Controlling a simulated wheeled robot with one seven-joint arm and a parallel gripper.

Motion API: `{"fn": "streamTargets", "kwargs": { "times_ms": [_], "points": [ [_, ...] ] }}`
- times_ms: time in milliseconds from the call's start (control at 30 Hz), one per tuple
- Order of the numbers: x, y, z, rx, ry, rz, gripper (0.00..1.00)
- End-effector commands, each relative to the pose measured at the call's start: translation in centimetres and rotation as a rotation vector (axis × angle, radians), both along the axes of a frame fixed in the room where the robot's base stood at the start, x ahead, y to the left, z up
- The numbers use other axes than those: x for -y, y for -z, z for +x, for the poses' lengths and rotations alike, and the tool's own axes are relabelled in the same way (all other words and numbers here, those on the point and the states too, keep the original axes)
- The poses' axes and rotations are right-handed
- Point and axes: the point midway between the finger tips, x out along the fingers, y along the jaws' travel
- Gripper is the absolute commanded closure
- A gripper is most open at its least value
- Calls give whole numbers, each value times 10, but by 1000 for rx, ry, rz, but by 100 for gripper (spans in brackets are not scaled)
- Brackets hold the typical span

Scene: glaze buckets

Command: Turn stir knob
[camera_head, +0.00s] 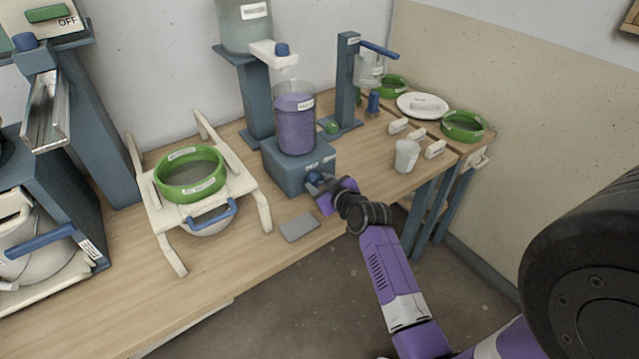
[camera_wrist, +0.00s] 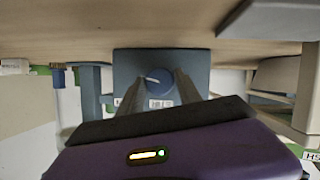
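The stir knob (camera_head: 314,178) is a round blue knob on the front of a blue stirrer base (camera_head: 287,179). In the wrist view the knob (camera_wrist: 157,84) shows a white pointer line, and the picture looks upside down. My gripper (camera_head: 326,190) is right at the knob in the head view and partly covers it. In the wrist view the two fingers of my gripper (camera_wrist: 159,88) are apart, one on each side of the knob. I cannot tell whether they touch it. A clear bucket of purple glaze (camera_head: 296,128) stands on the stirrer base.
A grey pad (camera_head: 299,227) lies at the table's front edge. A green-rimmed sieve (camera_head: 190,174) sits on a white stand to the left. A white cup (camera_head: 406,157) and small labelled blocks (camera_head: 435,149) are to the right. The wooden table (camera_head: 235,262) is bare at front left.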

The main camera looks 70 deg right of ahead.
Motion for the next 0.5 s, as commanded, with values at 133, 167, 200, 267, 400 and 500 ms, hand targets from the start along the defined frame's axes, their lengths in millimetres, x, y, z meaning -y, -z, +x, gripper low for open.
{"fn": "streamTargets", "kwargs": {
  "times_ms": [133,167,200,267,400,500],
  "points": [
    [0,0,0,0,0,0,90],
    [0,0,0,0,0,0,96],
    [0,0,0,0,0,0,100],
    [0,0,0,1,0,1,100],
    [0,0,0,6,0,11,100],
    [0,0,0,22,0,33,100]
  ]
}}
